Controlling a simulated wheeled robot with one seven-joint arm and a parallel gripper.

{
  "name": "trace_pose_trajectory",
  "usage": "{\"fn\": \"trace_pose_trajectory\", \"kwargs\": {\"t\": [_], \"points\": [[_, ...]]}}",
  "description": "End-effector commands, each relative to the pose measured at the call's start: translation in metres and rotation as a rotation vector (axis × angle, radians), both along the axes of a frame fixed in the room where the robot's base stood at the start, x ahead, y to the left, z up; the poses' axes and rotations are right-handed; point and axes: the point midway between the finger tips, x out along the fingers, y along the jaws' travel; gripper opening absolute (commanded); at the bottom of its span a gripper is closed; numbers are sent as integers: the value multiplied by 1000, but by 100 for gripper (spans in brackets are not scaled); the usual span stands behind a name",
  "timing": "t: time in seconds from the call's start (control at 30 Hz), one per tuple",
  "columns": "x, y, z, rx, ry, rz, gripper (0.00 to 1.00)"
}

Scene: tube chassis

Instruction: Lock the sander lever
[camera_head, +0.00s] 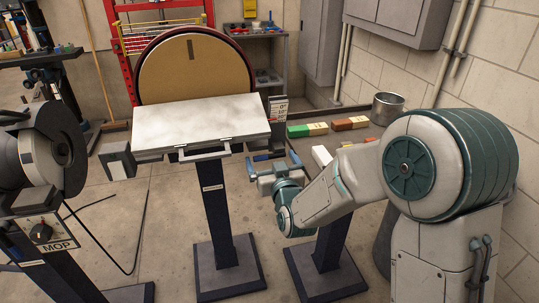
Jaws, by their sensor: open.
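The disc sander has a round tan disc (193,68) in a dark red rim, with a pale tilting table (200,122) in front, on a dark pedestal (215,210). A grey bar-shaped handle (205,153) runs along the table's front edge. A white angle gauge plate (278,108) stands at the table's right side. I cannot tell for sure which part is the lock lever. My gripper (272,160) is open, just right of and below the table's right corner, beneath the gauge. Its blue-tipped fingers partly cover the area there, and whether they touch anything is unclear.
A second pedestal (325,270) stands partly behind my arm. A grinder-like machine with a MOP label (60,245) is at the left. Coloured blocks (307,130) and a metal bucket (388,107) are at the right back. Open floor (165,235) lies left of the sander's pedestal.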

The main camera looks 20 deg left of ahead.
Motion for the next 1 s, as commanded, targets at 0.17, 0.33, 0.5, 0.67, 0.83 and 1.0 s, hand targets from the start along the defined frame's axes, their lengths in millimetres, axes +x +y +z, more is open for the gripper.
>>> {"fn": "trace_pose_trajectory", "kwargs": {"t": [0.17,0.33,0.5,0.67,0.83,1.0], "points": [[15,10,0,1,1,0,100],[20,12,0,1,-1,0,100],[20,12,0,0,0,0,100],[20,12,0,0,0,0,69],[20,12,0,0,0,-1,41],[28,5,-1,-16,-11,-13,41]]}}
